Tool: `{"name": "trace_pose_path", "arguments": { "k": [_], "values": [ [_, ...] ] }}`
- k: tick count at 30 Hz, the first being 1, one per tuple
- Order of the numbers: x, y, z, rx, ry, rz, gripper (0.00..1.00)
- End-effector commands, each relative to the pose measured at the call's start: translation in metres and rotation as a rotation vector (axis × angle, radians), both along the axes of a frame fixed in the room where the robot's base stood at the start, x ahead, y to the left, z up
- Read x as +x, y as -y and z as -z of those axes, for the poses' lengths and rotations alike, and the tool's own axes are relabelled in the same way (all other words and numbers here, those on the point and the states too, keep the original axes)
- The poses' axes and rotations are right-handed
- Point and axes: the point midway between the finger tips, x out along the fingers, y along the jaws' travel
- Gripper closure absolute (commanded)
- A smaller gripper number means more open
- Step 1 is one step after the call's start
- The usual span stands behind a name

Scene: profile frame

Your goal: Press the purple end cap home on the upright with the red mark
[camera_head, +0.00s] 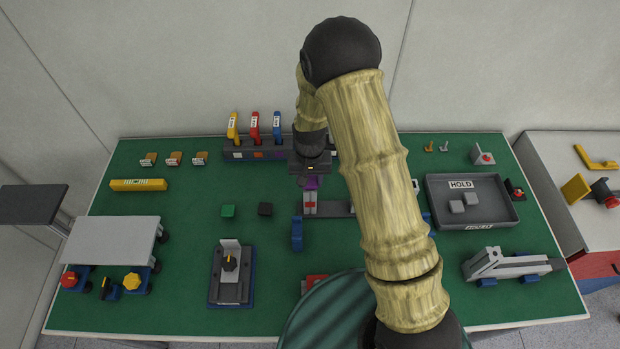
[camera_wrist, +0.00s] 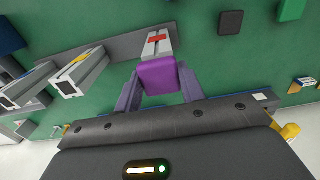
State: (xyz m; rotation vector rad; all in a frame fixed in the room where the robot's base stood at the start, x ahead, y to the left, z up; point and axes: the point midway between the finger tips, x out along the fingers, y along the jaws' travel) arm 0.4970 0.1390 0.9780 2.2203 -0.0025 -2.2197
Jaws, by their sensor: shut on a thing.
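The purple end cap (camera_wrist: 159,77) is between the two fingers of my gripper (camera_wrist: 158,84), which is shut on it. In the wrist view the cap meets the near end of the grey upright with the red mark (camera_wrist: 158,46). I cannot tell whether a gap is left between them or how far on the cap sits. In the head view my gripper (camera_head: 310,180) is right above the red-marked upright (camera_head: 309,208), with a little of the purple cap (camera_head: 311,184) showing. My arm hides part of the frame to the right.
Other grey uprights, one with a yellow mark (camera_wrist: 82,72), stand to the left in the wrist view. A dark rail (camera_head: 335,209) joins the red-marked upright. Coloured holders (camera_head: 254,127) stand behind. A tray marked HOLD (camera_head: 490,215) is at right. The green mat (camera_head: 190,210) has free room at left.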

Motion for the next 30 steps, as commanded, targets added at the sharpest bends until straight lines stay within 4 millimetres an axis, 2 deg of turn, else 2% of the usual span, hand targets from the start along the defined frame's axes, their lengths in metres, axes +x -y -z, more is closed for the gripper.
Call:
{"name": "trace_pose_path", "arguments": {
  "k": [30],
  "values": [
    [0.0,0.0,0.016,0.0,-0.001,0.0,0.86]
  ]
}}
